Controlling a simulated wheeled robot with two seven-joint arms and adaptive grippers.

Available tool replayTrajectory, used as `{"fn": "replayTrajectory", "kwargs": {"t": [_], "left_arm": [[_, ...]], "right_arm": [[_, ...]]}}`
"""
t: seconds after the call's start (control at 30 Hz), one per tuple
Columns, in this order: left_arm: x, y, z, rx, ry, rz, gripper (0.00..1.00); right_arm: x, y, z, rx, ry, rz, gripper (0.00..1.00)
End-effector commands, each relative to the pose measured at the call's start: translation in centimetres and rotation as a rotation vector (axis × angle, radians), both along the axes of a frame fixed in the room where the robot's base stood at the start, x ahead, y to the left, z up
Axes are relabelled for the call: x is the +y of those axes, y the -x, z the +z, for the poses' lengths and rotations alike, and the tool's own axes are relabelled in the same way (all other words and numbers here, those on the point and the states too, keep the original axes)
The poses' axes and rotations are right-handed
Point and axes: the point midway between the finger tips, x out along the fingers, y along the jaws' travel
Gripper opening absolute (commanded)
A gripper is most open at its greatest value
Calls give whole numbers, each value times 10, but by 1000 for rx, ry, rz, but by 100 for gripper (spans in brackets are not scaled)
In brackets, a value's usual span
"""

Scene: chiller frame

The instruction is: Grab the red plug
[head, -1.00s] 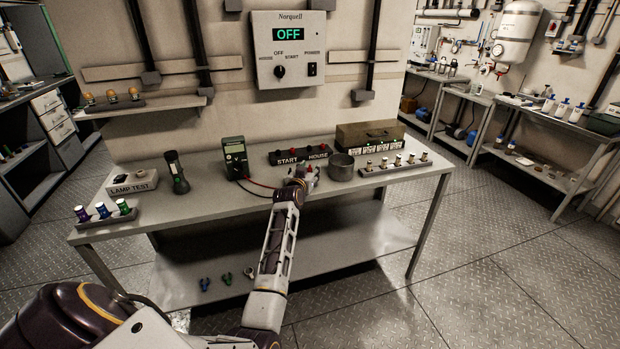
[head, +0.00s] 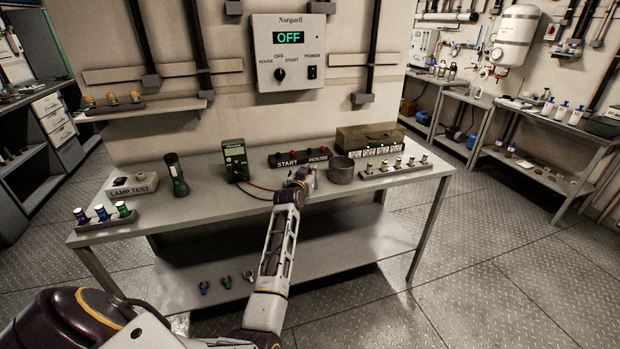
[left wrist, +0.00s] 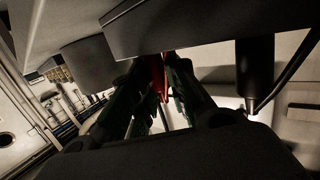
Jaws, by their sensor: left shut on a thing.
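My left gripper (head: 304,178) is at the front middle of the bench, just in front of the START/HOUSE block and left of the metal cup. In the left wrist view its two fingers (left wrist: 160,92) are closed on the red plug (left wrist: 161,82), a thin red piece seen between them. In the head view the plug is mostly hidden by the gripper. A red lead (head: 262,187) runs from the green multimeter (head: 235,160) toward the gripper. My right gripper is out of view.
The START/HOUSE block (head: 301,163) has red sockets on top. The metal cup (head: 341,170) stands close to the gripper. A rack of several small cylinders (head: 396,169) is to the right. A torch (head: 176,174) stands at left. The wall panel (head: 288,51) reads OFF.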

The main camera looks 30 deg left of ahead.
Motion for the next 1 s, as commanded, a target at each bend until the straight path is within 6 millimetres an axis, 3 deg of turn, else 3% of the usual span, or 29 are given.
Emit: {"fn": "replayTrajectory", "kwargs": {"t": [0.47,1.0], "left_arm": [[0,0,8,-1,0,0,0],[0,0,80,-2,-1,1,0]], "right_arm": [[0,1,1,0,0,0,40],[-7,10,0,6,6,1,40]]}}
